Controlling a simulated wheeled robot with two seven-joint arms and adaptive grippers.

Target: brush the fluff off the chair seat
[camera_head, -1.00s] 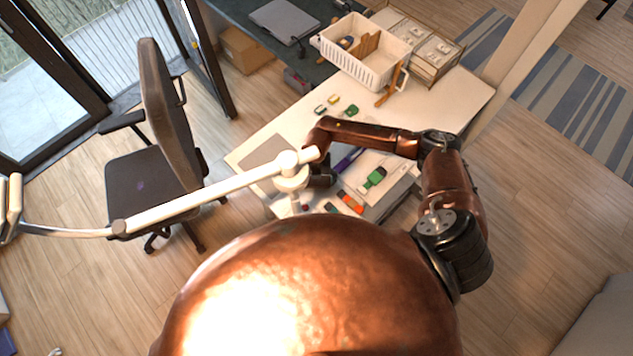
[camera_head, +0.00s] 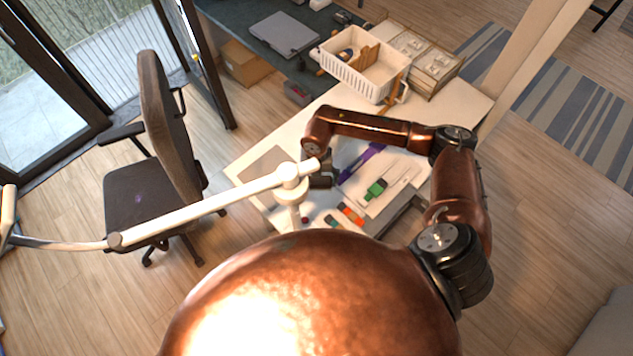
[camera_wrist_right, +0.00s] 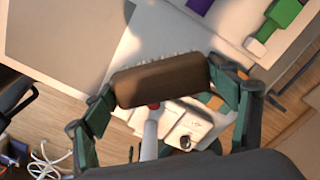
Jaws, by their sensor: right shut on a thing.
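The office chair (camera_head: 165,135) stands at the left in the head view, its dark seat (camera_head: 125,212) facing up. A small purple patch of fluff (camera_head: 138,198) lies on the seat. My right gripper (camera_head: 325,172) is over the desk, partly hidden by the white lamp, well to the right of the chair. In the right wrist view my right gripper (camera_wrist_right: 164,80) is shut on a brown brush (camera_wrist_right: 160,84), held across between its fingers, with pale bristles along the far edge. My left gripper is out of view.
The white lamp arm (camera_head: 205,207) stretches between chair and desk, near my gripper. The desk (camera_head: 465,95) bears a white basket (camera_head: 365,70), a purple item (camera_head: 360,163) and a green item (camera_head: 376,189). Wood floor (camera_head: 75,205) is open left of the chair.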

